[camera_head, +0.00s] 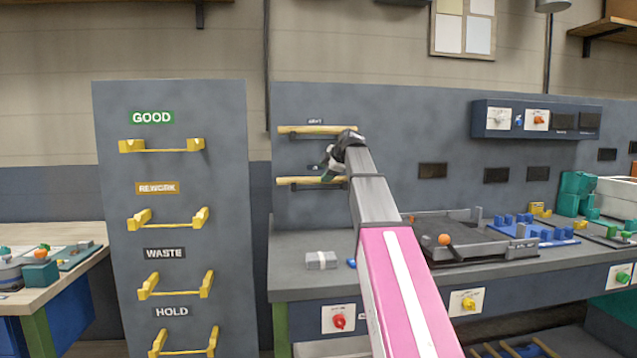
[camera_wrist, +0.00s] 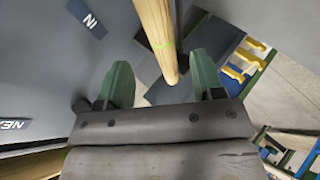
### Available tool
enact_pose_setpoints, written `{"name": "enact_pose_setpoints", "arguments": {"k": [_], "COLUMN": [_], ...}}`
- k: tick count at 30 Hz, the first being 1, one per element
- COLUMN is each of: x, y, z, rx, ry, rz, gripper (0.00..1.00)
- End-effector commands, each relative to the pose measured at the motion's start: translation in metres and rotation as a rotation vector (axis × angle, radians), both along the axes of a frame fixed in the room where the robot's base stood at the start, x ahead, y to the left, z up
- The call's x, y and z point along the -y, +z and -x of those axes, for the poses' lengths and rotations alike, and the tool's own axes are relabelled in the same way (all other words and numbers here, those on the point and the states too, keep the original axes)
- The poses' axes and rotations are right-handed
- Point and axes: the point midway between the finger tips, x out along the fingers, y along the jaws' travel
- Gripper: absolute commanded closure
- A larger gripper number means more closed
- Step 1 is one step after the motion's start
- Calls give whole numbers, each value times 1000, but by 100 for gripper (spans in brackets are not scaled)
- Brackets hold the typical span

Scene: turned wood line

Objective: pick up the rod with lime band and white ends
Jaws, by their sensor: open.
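My gripper (camera_wrist: 161,82) is open, with its two green fingers apart. In the wrist view a pale wooden rod (camera_wrist: 155,28) runs down from the top edge, and its end shows between the fingers without visible contact on either side. A faint lime mark shows around this rod; I cannot make out white ends. In the head view two pale rods lie level on wall holders, an upper rod (camera_head: 300,130) and a lower rod (camera_head: 300,181).
A second wooden rod (camera_wrist: 32,166) shows at the lower left of the wrist view. A grey panel (camera_head: 225,230) with yellow holders stands left of the rods. Below is a workbench (camera_head: 300,284) with a small grey block (camera_head: 321,260) and a dark tray (camera_head: 480,246).

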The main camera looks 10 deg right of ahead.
Motion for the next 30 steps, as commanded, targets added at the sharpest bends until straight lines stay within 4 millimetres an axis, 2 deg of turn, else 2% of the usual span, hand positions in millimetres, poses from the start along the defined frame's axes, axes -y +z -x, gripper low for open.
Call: {"name": "enact_pose_setpoints", "arguments": {"k": [12, 19, 20, 24, 25, 30], "x": [-16, -17, -17, -17, -17, -16], "y": [-33, -35, -35, -35, -35, -35], "z": [-31, -32, -32, -32, -32, -32], "rx": [-1, 0, 0, 0, 0, 0], "ry": [1, 0, -1, 0, 0, 0], "rz": [1, 1, 1, 0, 0, 0], "gripper": [38, 38, 42, 87, 96, 96]}}
